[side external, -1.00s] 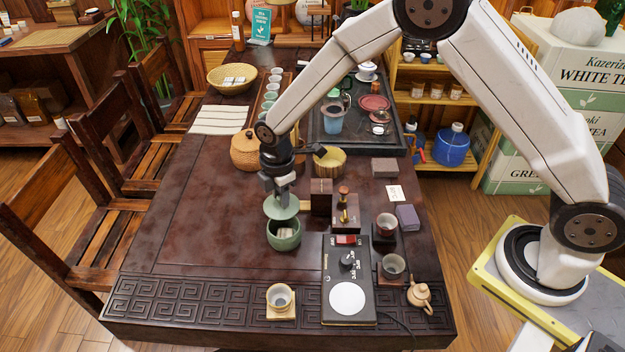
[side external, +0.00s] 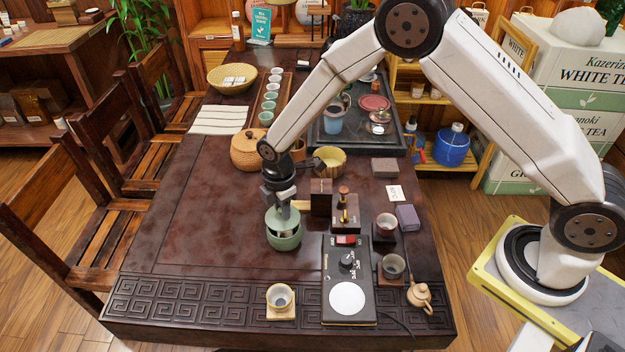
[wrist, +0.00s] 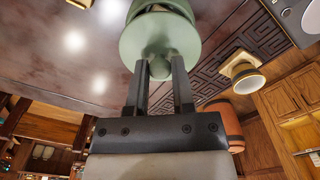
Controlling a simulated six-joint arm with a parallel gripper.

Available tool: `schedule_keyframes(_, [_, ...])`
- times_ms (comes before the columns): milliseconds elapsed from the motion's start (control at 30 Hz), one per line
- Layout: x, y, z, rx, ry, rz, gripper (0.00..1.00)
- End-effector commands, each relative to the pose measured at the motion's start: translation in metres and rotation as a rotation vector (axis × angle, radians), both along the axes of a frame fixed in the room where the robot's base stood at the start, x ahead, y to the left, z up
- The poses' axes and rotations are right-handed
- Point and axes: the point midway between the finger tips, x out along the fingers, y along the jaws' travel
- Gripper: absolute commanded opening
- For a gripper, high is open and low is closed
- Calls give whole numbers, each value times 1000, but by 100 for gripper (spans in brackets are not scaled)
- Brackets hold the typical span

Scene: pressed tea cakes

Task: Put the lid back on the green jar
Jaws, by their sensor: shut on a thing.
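The green jar (side external: 284,241) stands on the dark table in the side view, and its body shows at the top of the wrist view (wrist: 172,6). My gripper (side external: 283,208) is above the jar, pointing down. It is shut on the knob of the round green lid (wrist: 160,38), which shows between the fingertips (wrist: 159,68) in the wrist view. The lid is at the jar's mouth, and part of the jar's opening shows beside it. I cannot tell whether lid and jar touch.
A black scale-like device (side external: 347,280) stands to the right in front. Dark wooden blocks (side external: 320,197) and a small stand (side external: 345,215) are close on the right. The table's left side is clear.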

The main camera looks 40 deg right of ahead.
Motion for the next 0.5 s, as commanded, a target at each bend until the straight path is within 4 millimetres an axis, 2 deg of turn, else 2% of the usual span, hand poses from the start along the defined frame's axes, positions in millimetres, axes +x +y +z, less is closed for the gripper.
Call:
schedule_keyframes(200, [0, 0, -14, -1, 2, 0, 0])
schedule_keyframes(500, [0, 0, -23, 0, 1, 0, 0])
